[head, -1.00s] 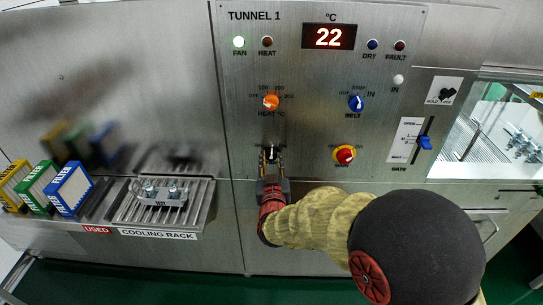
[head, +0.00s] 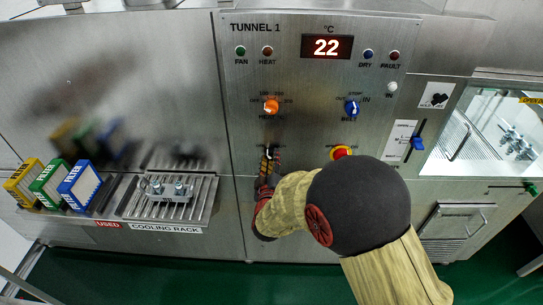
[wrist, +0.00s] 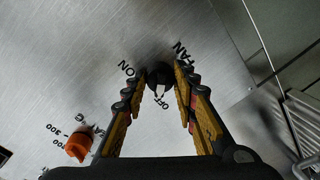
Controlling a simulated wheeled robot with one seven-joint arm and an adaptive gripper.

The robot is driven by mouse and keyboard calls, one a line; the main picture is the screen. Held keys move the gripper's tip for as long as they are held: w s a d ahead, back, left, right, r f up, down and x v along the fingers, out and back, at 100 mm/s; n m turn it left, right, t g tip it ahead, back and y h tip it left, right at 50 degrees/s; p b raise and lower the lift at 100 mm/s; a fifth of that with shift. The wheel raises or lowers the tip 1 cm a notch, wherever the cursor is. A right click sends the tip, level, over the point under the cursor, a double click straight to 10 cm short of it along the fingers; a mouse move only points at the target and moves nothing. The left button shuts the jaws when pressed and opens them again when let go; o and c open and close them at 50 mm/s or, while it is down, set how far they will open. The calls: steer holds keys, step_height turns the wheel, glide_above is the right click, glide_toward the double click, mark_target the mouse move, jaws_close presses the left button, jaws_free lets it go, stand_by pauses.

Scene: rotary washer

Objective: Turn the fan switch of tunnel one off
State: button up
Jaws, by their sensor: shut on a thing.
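The fan switch is a small black knob with a white pointer, low on the tunnel 1 panel (head: 232,85). In the wrist view the fan switch (wrist: 159,74) sits between my fingertips, with ON and OFF lettered around it, and its pointer is toward OFF. My gripper (head: 268,158) is shut on it; it also shows in the wrist view (wrist: 161,77). In the head view my fingers mostly hide the knob. The FAN lamp (head: 240,51) is dark green, unlit.
A cooling rack (head: 205,205) and several filters (head: 80,188) are at the left.

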steer(key=shift+n, duration=0.5)
steer(key=o, duration=1.2)
steer(key=shift+c, duration=0.2)
steer(key=s+r, duration=0.1)
steer(key=s, duration=1.1)
steer(key=shift+a, duration=0.25)
